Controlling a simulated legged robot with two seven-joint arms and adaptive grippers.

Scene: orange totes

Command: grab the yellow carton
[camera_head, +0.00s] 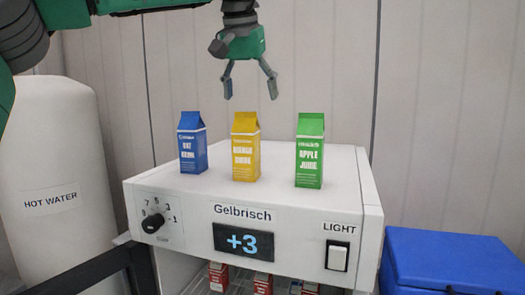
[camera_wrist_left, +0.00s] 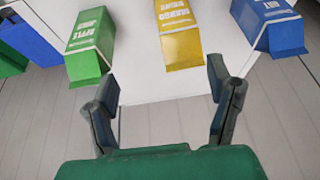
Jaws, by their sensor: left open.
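The yellow carton (camera_head: 245,150) stands upright in the middle of the white appliance's top in the head view, between a blue carton and a green carton. My left gripper (camera_head: 250,90) is open and empty, pointing down above the yellow carton, apart from it. In the left wrist view, the yellow carton (camera_wrist_left: 180,35) lies beyond the open fingers (camera_wrist_left: 165,105), with nothing between the fingertips. My right gripper is not in view.
The blue carton (camera_head: 193,145) and the green "Apple Juice" carton (camera_head: 310,152) stand on either side on the white appliance (camera_head: 285,212). A white hot water tank (camera_head: 60,170) is at left, a blue box (camera_head: 450,262) at right. Red cartons (camera_head: 262,283) sit below inside the appliance.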

